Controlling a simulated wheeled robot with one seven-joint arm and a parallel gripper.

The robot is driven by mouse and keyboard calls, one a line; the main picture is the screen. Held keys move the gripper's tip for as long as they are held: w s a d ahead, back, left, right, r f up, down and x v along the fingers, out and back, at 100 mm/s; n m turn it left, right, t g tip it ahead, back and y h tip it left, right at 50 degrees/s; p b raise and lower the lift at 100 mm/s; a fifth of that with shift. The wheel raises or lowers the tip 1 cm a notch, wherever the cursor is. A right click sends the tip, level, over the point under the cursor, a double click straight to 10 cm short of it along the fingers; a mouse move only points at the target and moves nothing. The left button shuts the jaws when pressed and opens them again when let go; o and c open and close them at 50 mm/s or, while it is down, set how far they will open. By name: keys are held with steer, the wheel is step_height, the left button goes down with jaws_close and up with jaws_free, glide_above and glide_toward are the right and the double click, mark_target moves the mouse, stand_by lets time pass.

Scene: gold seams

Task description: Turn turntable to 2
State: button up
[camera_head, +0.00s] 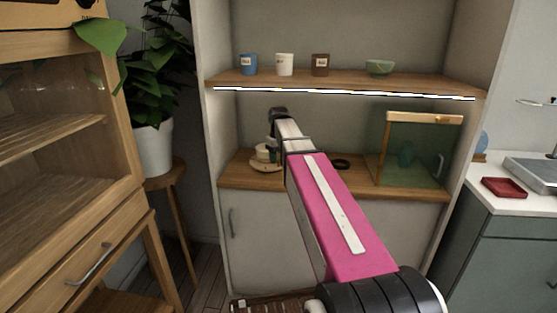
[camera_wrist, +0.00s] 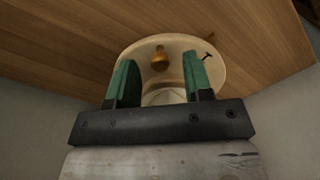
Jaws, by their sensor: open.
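The turntable (camera_head: 258,167) appears as a low round piece with a pale stacked part, at the left of the wooden counter in the cabinet niche; my arm partly hides it. In the wrist view, a pale round disc (camera_wrist: 213,75), seemingly the turntable, carries a golden knob (camera_wrist: 160,60) and a small black T-shaped mark at its right. My gripper (camera_wrist: 158,68) is open, its green fingers on either side of the knob in the picture, with nothing between them. I cannot tell whether they touch the disc. No number is readable.
The upper shelf (camera_head: 350,84) with a bright strip hangs above my arm. It holds a blue cup (camera_head: 249,65), white cup (camera_head: 284,65), brown cup (camera_head: 320,65) and green bowl (camera_head: 379,68). A glass case (camera_head: 412,160) stands right of a dark ring (camera_head: 341,164).

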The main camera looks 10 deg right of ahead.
steer(key=shift+f, duration=0.45)
jaws_close()
steer(key=shift+w+d+n, duration=0.1)
steer(key=shift+d+n, duration=0.05)
steer(key=shift+n, duration=0.15)
